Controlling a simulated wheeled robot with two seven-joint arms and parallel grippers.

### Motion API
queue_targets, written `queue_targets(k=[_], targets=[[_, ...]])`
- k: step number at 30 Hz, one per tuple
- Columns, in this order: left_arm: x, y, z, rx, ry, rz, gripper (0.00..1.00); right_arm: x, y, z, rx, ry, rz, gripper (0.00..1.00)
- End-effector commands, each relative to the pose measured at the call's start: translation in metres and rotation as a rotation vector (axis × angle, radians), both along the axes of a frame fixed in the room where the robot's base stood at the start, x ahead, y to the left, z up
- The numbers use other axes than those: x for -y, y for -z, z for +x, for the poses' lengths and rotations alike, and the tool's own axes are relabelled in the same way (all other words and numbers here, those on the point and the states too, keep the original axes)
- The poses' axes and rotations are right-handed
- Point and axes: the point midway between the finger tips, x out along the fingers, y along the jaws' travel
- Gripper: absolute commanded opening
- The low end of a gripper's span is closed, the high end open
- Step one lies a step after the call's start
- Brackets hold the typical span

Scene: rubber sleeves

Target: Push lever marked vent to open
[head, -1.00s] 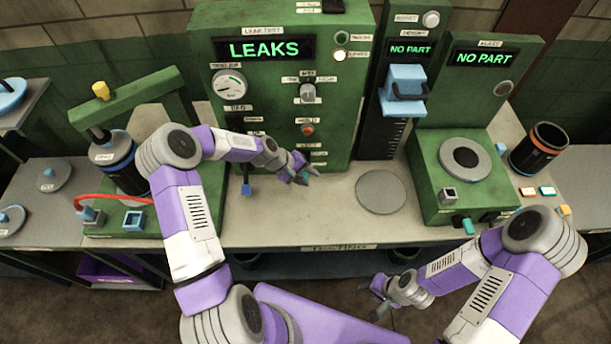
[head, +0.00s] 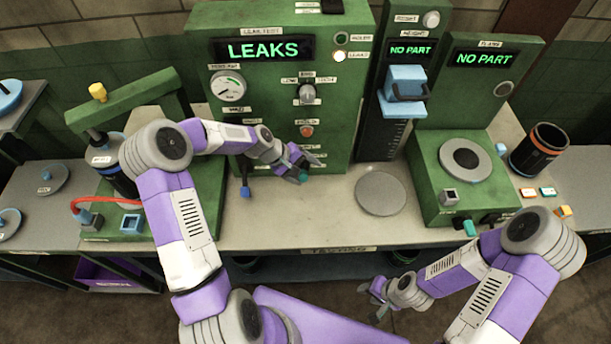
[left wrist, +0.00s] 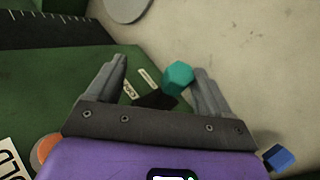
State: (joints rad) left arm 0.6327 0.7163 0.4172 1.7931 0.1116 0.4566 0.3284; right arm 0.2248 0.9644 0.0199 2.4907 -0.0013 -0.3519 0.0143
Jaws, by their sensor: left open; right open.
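My left gripper (head: 307,166) is open at the lower front of the green leak-test panel (head: 270,100). A lever with a teal knob (head: 303,177) sits at its fingers. In the left wrist view the teal knob (left wrist: 178,78) shows between the open fingers (left wrist: 160,72), closer to the right one; contact cannot be told. A second lever with a blue knob (head: 245,190) hangs to the left, and its blue end (left wrist: 279,157) shows outside the fingers. The labels by the levers are too small or hidden to read as vent. My right gripper (head: 378,300) is open and empty before the bench.
The panel display (head: 263,50) reads LEAKS. An orange button (head: 306,131) and a grey knob (head: 307,94) are above the gripper. A grey disc (head: 381,193) lies on the bench to the right. Bare bench lies in front of the panel.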

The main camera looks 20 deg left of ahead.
Motion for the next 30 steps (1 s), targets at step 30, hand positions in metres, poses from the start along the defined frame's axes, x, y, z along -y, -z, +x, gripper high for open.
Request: queue_targets(k=[30], targets=[[0.004, -0.054, 0.007, 0.023, 0.000, -0.004, 0.46, 0.000, 0.003, 0.000, 0.000, 0.000, 0.000, 0.43]])
